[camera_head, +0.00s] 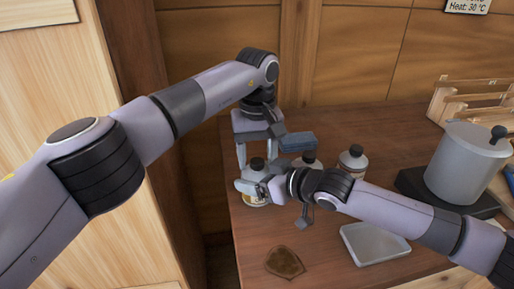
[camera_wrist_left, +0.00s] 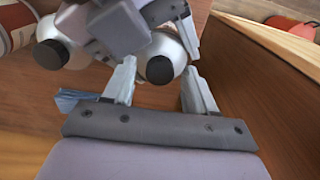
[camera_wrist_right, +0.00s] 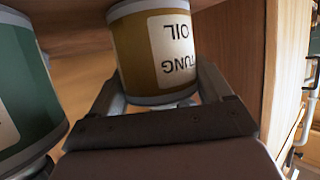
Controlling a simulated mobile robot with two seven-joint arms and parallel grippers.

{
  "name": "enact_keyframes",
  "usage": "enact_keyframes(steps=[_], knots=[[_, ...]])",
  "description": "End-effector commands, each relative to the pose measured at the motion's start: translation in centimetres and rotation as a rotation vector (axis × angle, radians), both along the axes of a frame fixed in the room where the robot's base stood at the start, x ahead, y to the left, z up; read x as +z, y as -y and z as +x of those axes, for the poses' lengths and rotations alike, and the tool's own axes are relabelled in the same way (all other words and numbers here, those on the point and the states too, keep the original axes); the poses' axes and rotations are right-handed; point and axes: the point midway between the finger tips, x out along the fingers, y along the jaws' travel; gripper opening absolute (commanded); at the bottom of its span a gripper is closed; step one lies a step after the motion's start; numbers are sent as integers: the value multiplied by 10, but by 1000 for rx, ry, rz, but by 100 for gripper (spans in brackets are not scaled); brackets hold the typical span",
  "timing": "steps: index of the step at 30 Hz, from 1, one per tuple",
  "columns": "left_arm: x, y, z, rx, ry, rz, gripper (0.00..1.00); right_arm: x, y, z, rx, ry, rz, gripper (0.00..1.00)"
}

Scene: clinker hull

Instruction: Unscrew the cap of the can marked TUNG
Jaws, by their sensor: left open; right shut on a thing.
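The TUNG OIL can (camera_wrist_right: 160,50), with an ochre body and pale label, stands at the table's left end. Its label reads upside down in the right wrist view. My right gripper (camera_head: 251,188) is shut on the can's body from the side, and hides part of it in the head view. The can's black cap (camera_head: 257,163) also shows in the left wrist view (camera_wrist_left: 159,70). My left gripper (camera_head: 257,157) points down over the can, open, with one finger on each side of the cap. Contact with the cap cannot be made out.
Two more black-capped cans (camera_head: 307,159) (camera_head: 354,159) stand close to the right. A grey pot (camera_head: 464,163) sits on a dark plate further right. A shallow tray (camera_head: 374,244) and a brown flat piece (camera_head: 285,262) lie in front. A wooden rack (camera_head: 470,97) is behind.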

Motion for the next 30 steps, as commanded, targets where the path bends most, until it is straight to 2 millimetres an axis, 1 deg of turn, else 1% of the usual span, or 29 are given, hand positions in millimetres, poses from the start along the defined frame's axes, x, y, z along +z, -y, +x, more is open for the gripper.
enact_keyframes(steps=[4,5,6,8,9,10,17,20,23,30], knots=[[0,0,0,0,0,0,57,0,0,0,0,1,-1,0],[0,0,0,0,0,0,53,0,0,0,0,1,-1,0],[0,0,0,0,0,0,40,0,0,0,-1,1,-1,0],[0,0,0,0,0,0,21,0,0,0,-1,1,-1,0],[0,0,0,0,0,0,8,0,0,0,-1,1,-1,0],[0,0,0,0,0,0,0,0,0,0,-1,1,-1,0],[0,0,0,7,0,0,0,0,0,0,-1,1,-1,0],[0,0,0,63,0,0,0,0,0,0,-1,1,-1,0],[0,0,0,187,0,1,0,0,0,0,-1,1,-1,0],[1,0,0,573,0,0,0,0,0,0,-1,0,0,0]])
